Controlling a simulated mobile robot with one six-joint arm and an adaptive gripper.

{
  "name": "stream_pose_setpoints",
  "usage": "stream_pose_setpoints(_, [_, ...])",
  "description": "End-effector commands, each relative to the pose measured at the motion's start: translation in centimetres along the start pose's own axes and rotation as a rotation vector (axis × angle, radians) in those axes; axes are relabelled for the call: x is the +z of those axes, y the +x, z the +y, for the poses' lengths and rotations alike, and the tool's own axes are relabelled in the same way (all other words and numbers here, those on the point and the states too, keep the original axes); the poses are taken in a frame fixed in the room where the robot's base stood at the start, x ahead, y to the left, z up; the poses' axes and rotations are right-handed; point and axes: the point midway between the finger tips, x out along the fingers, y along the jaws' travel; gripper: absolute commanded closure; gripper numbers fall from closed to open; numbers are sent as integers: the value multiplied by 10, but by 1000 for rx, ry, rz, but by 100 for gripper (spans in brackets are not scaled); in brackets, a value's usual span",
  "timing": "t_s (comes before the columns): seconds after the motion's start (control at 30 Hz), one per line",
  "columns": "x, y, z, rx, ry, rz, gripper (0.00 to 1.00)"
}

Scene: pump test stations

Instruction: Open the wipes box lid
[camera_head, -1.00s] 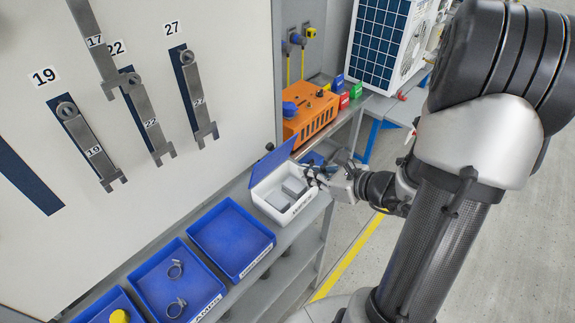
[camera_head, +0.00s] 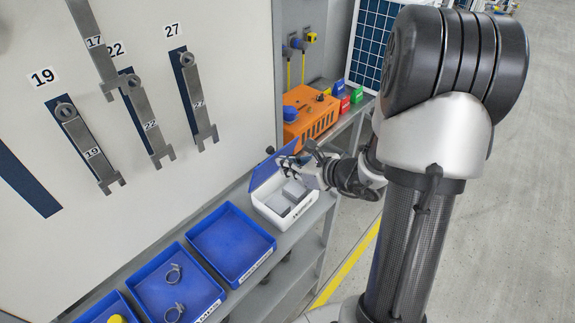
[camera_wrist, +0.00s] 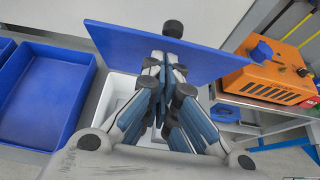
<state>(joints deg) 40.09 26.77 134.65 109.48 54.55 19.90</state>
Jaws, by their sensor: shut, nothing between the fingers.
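The wipes box (camera_head: 308,204) is a white box on the bench shelf with pale blocks inside. Its blue lid (camera_head: 264,172) stands raised along the back edge, so the box is open. My gripper (camera_head: 290,163) is over the box, in front of the lid's inner face. In the wrist view the lid (camera_wrist: 118,45) stands across the picture, and my gripper (camera_wrist: 172,66) is shut with nothing in it. Its fingertips are at the lid's face; I cannot tell if they touch it. The fingers hide much of the box (camera_wrist: 118,88).
Blue trays (camera_head: 232,240) line the shelf beside the box, one holding hose clamps (camera_head: 172,274). An orange unit (camera_head: 310,117) stands behind the box. A panel with hanging wrenches (camera_head: 200,105) rises at the left. The floor (camera_head: 510,220) at the right is clear.

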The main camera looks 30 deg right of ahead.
Motion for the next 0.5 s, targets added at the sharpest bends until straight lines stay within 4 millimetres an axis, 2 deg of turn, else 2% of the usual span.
stream_pose_setpoints(0.2, [20,5,1,5,-4,104,100])
stream_pose_setpoints(0.5, [35,23,0,1,-5,224,100])
